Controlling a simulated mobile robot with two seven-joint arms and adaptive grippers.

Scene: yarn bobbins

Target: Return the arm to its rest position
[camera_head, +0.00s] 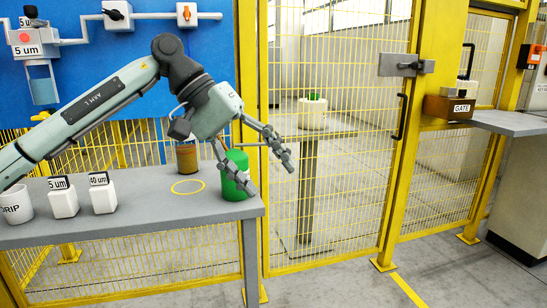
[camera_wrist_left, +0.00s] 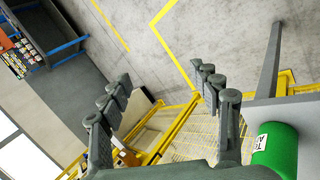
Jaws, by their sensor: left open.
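My left gripper (camera_head: 270,178) is at the end of the left arm, above the right end of the grey table (camera_head: 150,226). Its fingers are spread wide with nothing between them, and they point down and to the right. In the left wrist view the same gripper (camera_wrist_left: 161,74) is open, with the floor and yellow fence beyond it. A green container (camera_head: 236,172) stands upright near the table's right edge, partly hidden behind one finger. It also shows in the left wrist view (camera_wrist_left: 274,152), outside the fingers at the lower right. My right gripper is not in view.
A brown container (camera_head: 187,158) stands behind a yellow ring (camera_head: 188,187) on the table. White blocks marked 5 um (camera_head: 63,202) and 40 um (camera_head: 103,198) and a white cup (camera_head: 17,204) stand at left. A yellow mesh fence (camera_head: 340,150) rises behind.

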